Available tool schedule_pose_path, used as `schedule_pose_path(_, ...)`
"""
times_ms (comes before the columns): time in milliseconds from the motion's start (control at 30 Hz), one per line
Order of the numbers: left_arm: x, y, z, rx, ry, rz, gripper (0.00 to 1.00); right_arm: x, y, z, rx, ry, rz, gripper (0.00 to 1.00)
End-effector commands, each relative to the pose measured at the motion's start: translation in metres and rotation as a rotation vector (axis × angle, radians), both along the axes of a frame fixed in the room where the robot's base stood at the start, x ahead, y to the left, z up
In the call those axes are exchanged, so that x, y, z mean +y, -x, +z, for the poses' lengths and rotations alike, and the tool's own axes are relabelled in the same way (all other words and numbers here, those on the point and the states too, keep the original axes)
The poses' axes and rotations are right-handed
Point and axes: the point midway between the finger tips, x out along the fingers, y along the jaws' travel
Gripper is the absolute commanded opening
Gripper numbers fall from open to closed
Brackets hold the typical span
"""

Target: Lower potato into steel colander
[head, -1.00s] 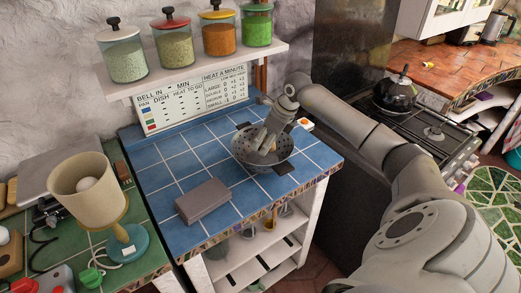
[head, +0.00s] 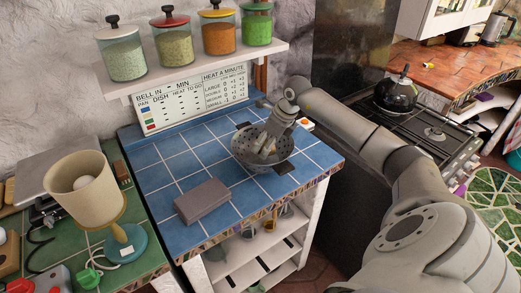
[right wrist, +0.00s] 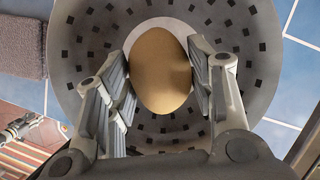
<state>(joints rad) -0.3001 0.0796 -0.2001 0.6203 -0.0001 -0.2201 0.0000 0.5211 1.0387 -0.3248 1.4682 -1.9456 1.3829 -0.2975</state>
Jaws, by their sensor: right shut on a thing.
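The potato (right wrist: 160,71) is a smooth tan oval in the right wrist view, between the two fingers of my right gripper (right wrist: 161,88). The gripper is shut on it from both sides. Behind the potato in that view is the steel colander (right wrist: 85,45), a round grey bowl with dark holes. In the head view the colander (head: 240,147) stands on the blue tiled counter. My right gripper (head: 266,151) reaches down into its opening there and mostly hides the potato. Whether the potato touches the colander floor cannot be told. My left gripper is out of view.
A grey block (head: 202,201) lies on the blue tiles (head: 180,165) to the left of the colander. A lamp (head: 88,190) stands on the green counter at left. Several glass jars stand on the shelf (head: 200,68) above. A stove with a black kettle (head: 395,95) is at right.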

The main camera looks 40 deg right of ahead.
Motion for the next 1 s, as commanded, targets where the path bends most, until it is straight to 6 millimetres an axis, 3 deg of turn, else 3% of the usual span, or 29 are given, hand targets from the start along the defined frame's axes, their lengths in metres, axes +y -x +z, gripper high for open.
schedule_pose_path(1000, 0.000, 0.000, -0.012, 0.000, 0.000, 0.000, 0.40, 0.000, 0.000, -0.016, 0.000, 0.000, 0.000, 0.23)
